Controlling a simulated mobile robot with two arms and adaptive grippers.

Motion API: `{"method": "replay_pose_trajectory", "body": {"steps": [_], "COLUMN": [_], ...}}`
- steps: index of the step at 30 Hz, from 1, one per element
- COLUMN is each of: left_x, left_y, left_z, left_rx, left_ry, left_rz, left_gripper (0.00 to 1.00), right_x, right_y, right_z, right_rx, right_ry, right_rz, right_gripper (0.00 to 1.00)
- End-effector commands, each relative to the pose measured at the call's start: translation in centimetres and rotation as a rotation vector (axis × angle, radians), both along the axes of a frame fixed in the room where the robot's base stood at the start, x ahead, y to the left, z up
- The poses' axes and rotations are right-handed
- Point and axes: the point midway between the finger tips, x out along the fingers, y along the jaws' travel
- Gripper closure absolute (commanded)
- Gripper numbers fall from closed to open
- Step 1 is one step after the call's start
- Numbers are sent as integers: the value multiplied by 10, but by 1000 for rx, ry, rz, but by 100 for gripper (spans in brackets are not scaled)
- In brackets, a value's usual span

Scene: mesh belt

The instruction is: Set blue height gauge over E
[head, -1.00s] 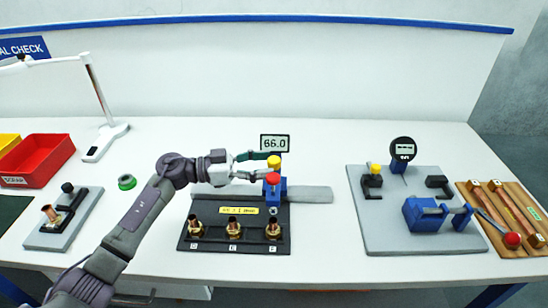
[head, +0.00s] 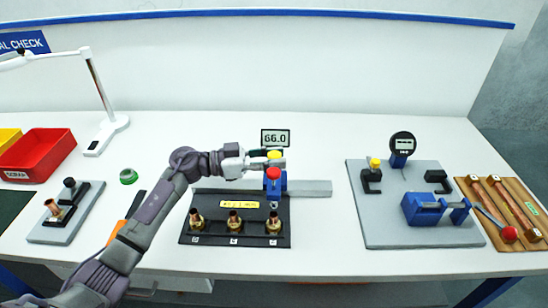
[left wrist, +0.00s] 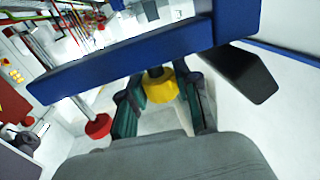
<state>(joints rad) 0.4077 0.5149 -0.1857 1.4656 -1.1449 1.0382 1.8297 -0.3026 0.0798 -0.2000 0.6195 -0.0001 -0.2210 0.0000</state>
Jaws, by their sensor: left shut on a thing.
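The blue height gauge (head: 274,186) stands on a grey rail behind the black plate (head: 215,242), in line with the rightmost brass fitting (head: 273,222). It has a red knob (head: 273,174) in front and a yellow knob (head: 275,155) on top. The middle fitting (head: 234,221), at the label that seems to be E, is to its left. My left gripper (head: 266,160) reaches in from the left and is shut on the yellow knob. In the left wrist view the yellow knob (left wrist: 159,90) sits between the fingers. My right gripper does not show.
A display (head: 276,138) reading 66.0 stands behind the gauge. To the right are a grey fixture plate (head: 385,232) with a dial gauge (head: 402,146) and a wooden board (head: 510,235). A red bin (head: 40,155) and a lamp (head: 100,95) stand at left.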

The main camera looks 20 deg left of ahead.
Motion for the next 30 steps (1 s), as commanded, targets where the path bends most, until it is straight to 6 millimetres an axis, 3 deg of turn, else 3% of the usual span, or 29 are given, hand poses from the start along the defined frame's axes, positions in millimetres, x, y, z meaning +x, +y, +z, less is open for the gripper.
{"method": "replay_pose_trajectory", "body": {"steps": [7,15,19,30], "left_x": [-1,-19,-25,-28], "left_y": [7,68,90,97], "left_z": [0,-1,-2,-1], "left_rx": [4,10,5,1], "left_ry": [2,6,5,2], "left_rz": [2,4,2,0], "left_gripper": [100,100,100,100], "right_x": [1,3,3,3], "right_y": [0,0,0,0], "right_z": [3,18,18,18], "right_rx": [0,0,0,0], "right_ry": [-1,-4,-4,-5], "right_rz": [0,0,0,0], "right_gripper": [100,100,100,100]}}
